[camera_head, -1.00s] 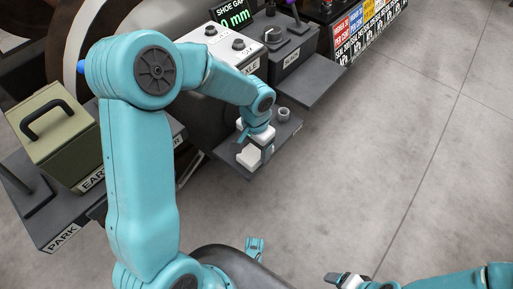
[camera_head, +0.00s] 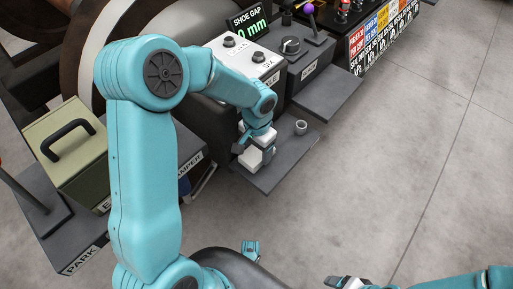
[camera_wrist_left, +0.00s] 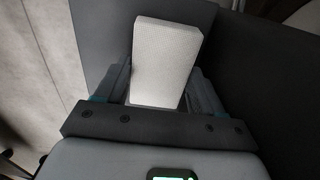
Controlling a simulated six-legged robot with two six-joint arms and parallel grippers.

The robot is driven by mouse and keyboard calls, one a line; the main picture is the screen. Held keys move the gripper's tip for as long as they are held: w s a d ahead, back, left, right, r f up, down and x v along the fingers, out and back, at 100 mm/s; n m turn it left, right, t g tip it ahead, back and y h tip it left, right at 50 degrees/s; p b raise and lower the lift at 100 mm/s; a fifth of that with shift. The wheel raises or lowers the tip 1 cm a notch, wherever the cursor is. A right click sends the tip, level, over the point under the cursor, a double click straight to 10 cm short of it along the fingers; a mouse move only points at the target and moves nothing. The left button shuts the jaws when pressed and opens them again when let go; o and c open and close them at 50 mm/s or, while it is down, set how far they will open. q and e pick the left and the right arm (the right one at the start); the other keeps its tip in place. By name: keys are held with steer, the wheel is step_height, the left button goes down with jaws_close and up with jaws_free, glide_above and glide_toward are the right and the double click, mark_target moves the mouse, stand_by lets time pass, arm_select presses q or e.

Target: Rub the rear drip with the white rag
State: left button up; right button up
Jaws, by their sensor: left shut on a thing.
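The white rag (camera_head: 254,157) is a pale block in my left gripper (camera_head: 257,161). No drip can be made out. My right gripper (camera_head: 338,282) is at the bottom edge, apart from the shelf, and its finger opening is unclear.
A small grey cup (camera_head: 301,127) stands on the shelf, right of my left gripper. Behind are a control box with knobs (camera_head: 262,60) and a "SHOE GAP 0 mm" display (camera_head: 247,23). An olive box (camera_head: 65,148) stands at left. The floor at right (camera_head: 420,150) is clear.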

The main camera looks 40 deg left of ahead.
arm_select(q)
step_height(320, 180, up, 2)
steer(key=shift+r, duration=0.15)
steer(key=shift+s+d+r+p, duration=0.1)
steer(key=shift+d+r+p, duration=0.1)
steer(key=shift+p, duration=0.2)
steer(key=shift+r+p, duration=2.2)
steer(key=shift+r, duration=0.55)
steer(key=shift+f, duration=0.1)
steer(key=shift+s, duration=0.1)
